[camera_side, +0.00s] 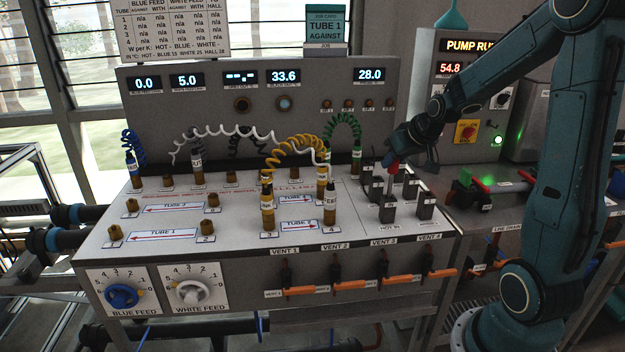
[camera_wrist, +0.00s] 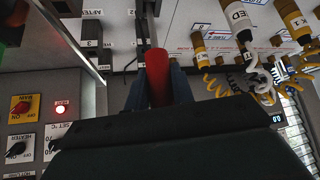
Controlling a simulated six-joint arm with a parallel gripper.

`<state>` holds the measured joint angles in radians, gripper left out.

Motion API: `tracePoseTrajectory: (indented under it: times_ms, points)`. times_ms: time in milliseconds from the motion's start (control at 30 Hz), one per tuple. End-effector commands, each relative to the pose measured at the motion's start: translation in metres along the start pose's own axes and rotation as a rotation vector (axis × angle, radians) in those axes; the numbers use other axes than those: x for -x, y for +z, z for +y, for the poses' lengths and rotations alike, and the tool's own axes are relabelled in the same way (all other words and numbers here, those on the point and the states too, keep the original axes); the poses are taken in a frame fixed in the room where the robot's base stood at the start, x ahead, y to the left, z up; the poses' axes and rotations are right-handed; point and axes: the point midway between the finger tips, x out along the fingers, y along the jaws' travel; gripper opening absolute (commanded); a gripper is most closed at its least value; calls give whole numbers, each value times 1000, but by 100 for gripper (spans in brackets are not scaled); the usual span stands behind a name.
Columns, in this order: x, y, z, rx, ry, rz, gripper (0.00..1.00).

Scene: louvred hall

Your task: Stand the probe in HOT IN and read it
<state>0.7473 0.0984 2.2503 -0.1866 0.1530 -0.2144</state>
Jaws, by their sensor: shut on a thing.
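My gripper (camera_side: 397,158) is over the right end of the bench panel, shut on the red probe handle (camera_side: 393,164). In the wrist view the red handle (camera_wrist: 158,78) sits between the fingers of my gripper (camera_wrist: 160,88), with a thin dark stem beyond it. The HOT IN block (camera_side: 388,210), dark with a label in front, stands at the front of a group of similar blocks. The probe is above or behind it; I cannot tell whether its tip is inside any block. The probe display (camera_side: 370,74) reads 28.0.
Coiled yellow (camera_side: 292,150), green (camera_side: 342,125) and white (camera_side: 225,131) leads rise from plugs left of the blocks. Orange vent handles (camera_side: 395,281) line the front edge. A pump cabinet (camera_side: 460,85) stands at the back right. A job card (camera_side: 326,28) reads TUBE 1 AGAINST.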

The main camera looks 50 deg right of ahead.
Motion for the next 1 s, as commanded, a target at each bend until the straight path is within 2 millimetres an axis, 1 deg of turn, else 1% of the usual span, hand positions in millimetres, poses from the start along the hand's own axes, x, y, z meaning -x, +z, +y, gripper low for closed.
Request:
tracePoseTrajectory:
  times_ms: [1000]
  points:
    - [-20, 16, 0, 0, 0, -1, 0]
